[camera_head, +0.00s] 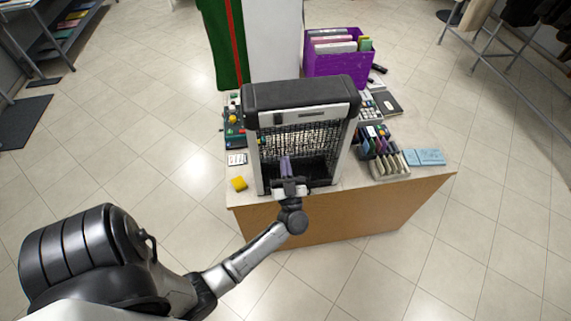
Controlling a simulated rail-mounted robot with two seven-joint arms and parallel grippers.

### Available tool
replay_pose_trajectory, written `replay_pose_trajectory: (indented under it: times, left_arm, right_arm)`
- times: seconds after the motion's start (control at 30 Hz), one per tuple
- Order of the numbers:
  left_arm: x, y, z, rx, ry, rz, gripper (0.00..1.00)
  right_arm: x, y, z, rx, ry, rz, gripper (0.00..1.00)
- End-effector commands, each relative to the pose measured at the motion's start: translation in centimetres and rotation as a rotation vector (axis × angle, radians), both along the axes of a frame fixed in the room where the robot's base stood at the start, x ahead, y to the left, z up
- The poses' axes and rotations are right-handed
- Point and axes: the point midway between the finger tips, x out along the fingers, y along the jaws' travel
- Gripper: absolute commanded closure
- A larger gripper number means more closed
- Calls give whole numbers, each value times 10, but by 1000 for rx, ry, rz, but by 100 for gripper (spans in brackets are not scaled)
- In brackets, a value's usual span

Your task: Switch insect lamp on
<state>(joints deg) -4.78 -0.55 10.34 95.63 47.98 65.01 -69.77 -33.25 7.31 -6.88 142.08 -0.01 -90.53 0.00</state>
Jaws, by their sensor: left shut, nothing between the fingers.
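The insect lamp (302,95) stands upright on the counter, a black and grey box with a black top and a mesh front. No glow shows behind its mesh. My left gripper (286,166) is shut and empty, in front of the lower middle of the lamp's front. I cannot tell whether its fingertips touch the lamp. My right gripper is not in view.
The counter (333,206) is crowded.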

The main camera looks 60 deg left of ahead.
Motion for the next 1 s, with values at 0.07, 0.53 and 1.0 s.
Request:
replay_pose_trajectory:
  times: [0.07,0.53,1.0]
  left_arm:
    - [5,12,15,4,0,0,100]
    - [28,71,37,3,4,1,100]
    - [33,84,34,0,2,1,100]
  right_arm:
    - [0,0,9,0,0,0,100]
    - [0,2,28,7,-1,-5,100]
    - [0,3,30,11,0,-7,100]
